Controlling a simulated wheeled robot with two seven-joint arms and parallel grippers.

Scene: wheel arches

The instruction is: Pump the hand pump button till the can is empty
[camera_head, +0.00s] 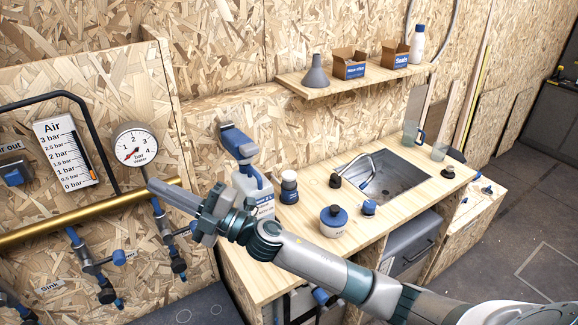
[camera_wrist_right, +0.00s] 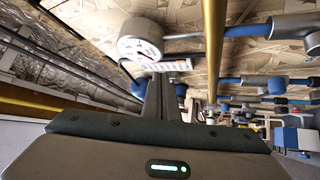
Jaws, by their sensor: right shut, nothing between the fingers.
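My right gripper (camera_head: 152,184) reaches in from the lower right, with its fingers shut, empty and pointing left in front of the brass pipe. In the right wrist view its dark fingers (camera_wrist_right: 168,82) point toward the wall. A white container with a tall blue-topped head (camera_head: 238,142) stands behind my gripper, partly hidden; I cannot tell whether it is the hand pump. A white can with a dark blue top (camera_head: 333,220) stands on the wooden counter. No gripper touches these. My left gripper is not visible.
A round water gauge (camera_head: 136,146), an air scale (camera_head: 66,151) and a brass pipe (camera_head: 90,219) with blue-handled valves are at left. A shelf (camera_head: 340,80) is above.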

